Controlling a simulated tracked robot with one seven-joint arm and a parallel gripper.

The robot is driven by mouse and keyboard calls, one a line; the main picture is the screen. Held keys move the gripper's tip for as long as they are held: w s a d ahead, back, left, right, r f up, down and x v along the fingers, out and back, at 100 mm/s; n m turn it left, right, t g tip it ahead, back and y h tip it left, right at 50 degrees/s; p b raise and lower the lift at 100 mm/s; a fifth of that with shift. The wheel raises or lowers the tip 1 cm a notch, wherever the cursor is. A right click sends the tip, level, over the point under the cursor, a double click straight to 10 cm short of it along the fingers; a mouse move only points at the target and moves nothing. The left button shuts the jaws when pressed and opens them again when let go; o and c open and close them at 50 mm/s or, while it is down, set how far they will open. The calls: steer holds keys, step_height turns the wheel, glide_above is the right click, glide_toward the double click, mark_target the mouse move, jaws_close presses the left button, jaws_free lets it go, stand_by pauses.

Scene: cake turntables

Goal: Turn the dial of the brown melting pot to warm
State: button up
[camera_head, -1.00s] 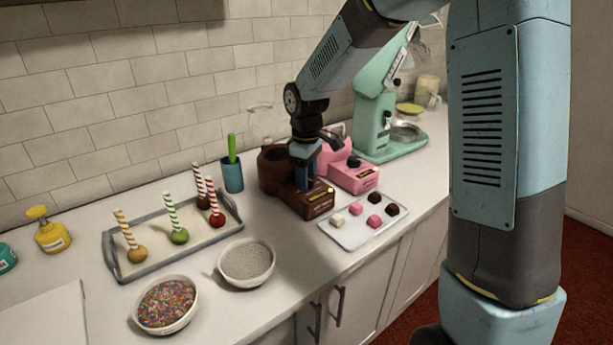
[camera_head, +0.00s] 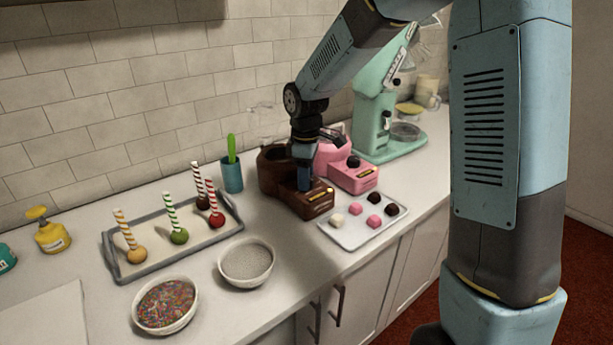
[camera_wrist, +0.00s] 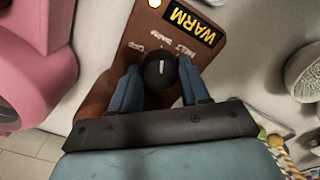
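The brown melting pot (camera_head: 275,170) stands on the counter, with its control box (camera_head: 318,204) in front. In the wrist view, the round black dial (camera_wrist: 160,70) has a short white pointer mark. A black plate (camera_wrist: 190,22) with yellow letters reading WARM and small printed markings are on the box beyond it. My gripper (camera_wrist: 160,74) points down over the box, one blue finger on each side of the dial. The fingers are very close to its sides; whether they press on it I cannot tell. In the head view, my gripper (camera_head: 304,182) hides the dial.
A pink melting pot (camera_head: 352,177) is close on the right, with a green stand mixer (camera_head: 375,120) behind. A candy tray (camera_head: 343,238) lies in front right. A sprinkles bowl (camera_head: 166,326), a grey bowl (camera_head: 236,278) and a tray of dipped apples (camera_head: 165,264) are left.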

steer(key=o, duration=0.4)
step_height(320, 180, up, 14)
steer(key=shift+f, duration=0.15)
stand_by(0.5)
steer(key=s+d+r+m+t, duration=0.1)
steer(key=s+d+r+m, duration=0.25)
steer(key=s+d, duration=0.25)
steer(key=s+d+r+m+t, duration=0.25)
steer(key=s+d+m, duration=0.2)
steer(key=s, duration=0.25)
steer(key=s+d+m, duration=0.2)
steer(key=s, duration=0.2)
steer(key=s+d+f+m+t, duration=0.1)
steer(key=s+d+m, duration=0.1)
steer(key=s+d, duration=0.1)
steer(key=s+d+m+t, duration=0.1)
steer(key=s+d+m, duration=0.1)
steer(key=s, duration=0.3)
steer(key=shift+s+d+f+m, duration=0.2)
steer(key=shift+d, duration=0.2)
steer(key=shift+s+d+f+m, duration=0.15)
steer(key=shift+s+d+m, duration=0.05)
steer(key=shift+d, duration=0.15)
